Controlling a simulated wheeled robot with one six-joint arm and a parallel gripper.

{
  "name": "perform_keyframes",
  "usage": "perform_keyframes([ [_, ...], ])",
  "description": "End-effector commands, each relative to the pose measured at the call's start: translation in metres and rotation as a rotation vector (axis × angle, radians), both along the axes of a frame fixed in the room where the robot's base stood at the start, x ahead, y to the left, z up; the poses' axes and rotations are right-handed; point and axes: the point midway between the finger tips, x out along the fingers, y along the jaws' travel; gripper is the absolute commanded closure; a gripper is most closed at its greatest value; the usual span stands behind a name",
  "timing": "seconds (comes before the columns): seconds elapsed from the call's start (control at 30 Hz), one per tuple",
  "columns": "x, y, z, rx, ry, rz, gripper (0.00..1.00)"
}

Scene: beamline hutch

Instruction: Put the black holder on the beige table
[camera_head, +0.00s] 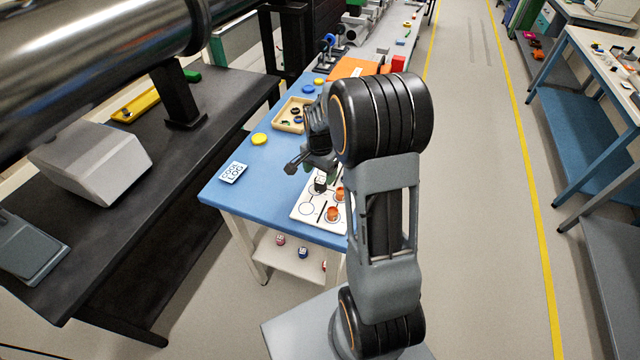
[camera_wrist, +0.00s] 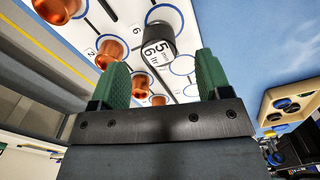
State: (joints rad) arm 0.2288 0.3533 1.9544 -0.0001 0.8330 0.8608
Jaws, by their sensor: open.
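A short dark cylinder with a white lettered label, which looks like the black holder (camera_head: 320,185), stands on the white board (camera_head: 303,210) on the blue table. In the wrist view the holder (camera_wrist: 159,42) shows beyond and between my fingertips. My gripper (camera_head: 309,165) is above the board, its green fingers apart and empty; they also show in the wrist view (camera_wrist: 162,62). A table with a pale, beige-looking top (camera_head: 597,50) stands at the far right, across the aisle. I cannot tell for sure that it is the beige table.
Copper-coloured pieces (camera_head: 333,213) stand on the board near the holder. A beige tray (camera_head: 280,124) with small parts and a card (camera_head: 233,172) lie on the blue table (camera_head: 265,195). A black bench (camera_head: 190,150) is left. The grey aisle floor (camera_head: 480,200) is clear.

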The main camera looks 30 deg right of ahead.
Motion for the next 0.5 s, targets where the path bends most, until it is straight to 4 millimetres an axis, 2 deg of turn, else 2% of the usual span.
perform_keyframes([
  [0.23, -0.002, 0.000, -0.032, 0.000, 0.004, 0.000, 0.29],
  [0.5, -0.002, 0.000, -0.040, 0.000, 0.001, 0.000, 0.29],
])
